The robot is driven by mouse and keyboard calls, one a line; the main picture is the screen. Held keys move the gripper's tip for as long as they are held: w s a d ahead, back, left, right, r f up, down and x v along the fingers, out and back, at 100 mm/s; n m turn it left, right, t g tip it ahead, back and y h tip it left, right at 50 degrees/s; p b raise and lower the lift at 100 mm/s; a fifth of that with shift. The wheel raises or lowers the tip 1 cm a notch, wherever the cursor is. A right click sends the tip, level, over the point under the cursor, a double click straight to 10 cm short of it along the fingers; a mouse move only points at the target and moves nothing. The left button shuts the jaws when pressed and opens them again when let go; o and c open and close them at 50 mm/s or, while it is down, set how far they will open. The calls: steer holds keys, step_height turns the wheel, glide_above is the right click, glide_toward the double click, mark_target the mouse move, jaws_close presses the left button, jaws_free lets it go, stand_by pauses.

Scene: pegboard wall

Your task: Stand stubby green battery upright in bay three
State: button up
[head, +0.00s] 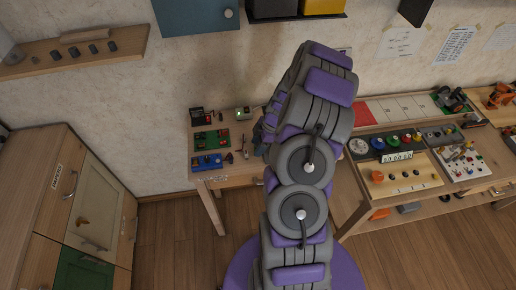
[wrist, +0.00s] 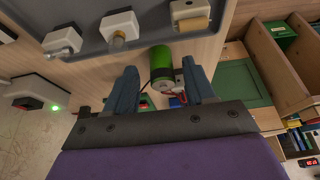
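A short green cylinder (wrist: 160,62), which looks like the stubby green battery, shows in the wrist view near the edge of a wooden surface. My gripper (wrist: 160,76) is open, with one blue-grey finger on each side of the cylinder in the picture. Gaps show between the cylinder and both fingers. I cannot tell whether it lies between the fingertips or beyond them. In the head view my arm covers most of my gripper and the area around it, and I cannot make out the battery there. I cannot identify bay three in either view.
A grey panel (wrist: 100,30) with several raised fittings is close to my gripper in the wrist view. In the head view, a small table holds a green board (head: 212,140) and a blue board (head: 207,162). A wooden cabinet (head: 65,205) stands left; a crowded workbench (head: 405,178) stands right.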

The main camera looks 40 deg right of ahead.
mark_target(257, 144)
steer(key=shift+a+r, duration=0.1)
steer(key=shift+a, duration=0.25)
steer(key=c, duration=0.6)
steer(key=shift+d, duration=0.15)
jaws_close()
steer(key=shift+r+p, duration=0.3)
steer(key=shift+r, duration=0.4)
step_height(257, 144, up, 2)
steer(key=shift+r+p, duration=0.1)
steer(key=shift+p, duration=0.25)
steer(key=s+a+p, duration=0.1)
steer(key=s+a, duration=0.1)
steer(key=s, duration=0.5)
steer(key=s+a+r+p, duration=0.1)
steer(key=s+a, duration=0.2)
steer(key=s, duration=0.5)
steer(key=shift+r, duration=0.15)
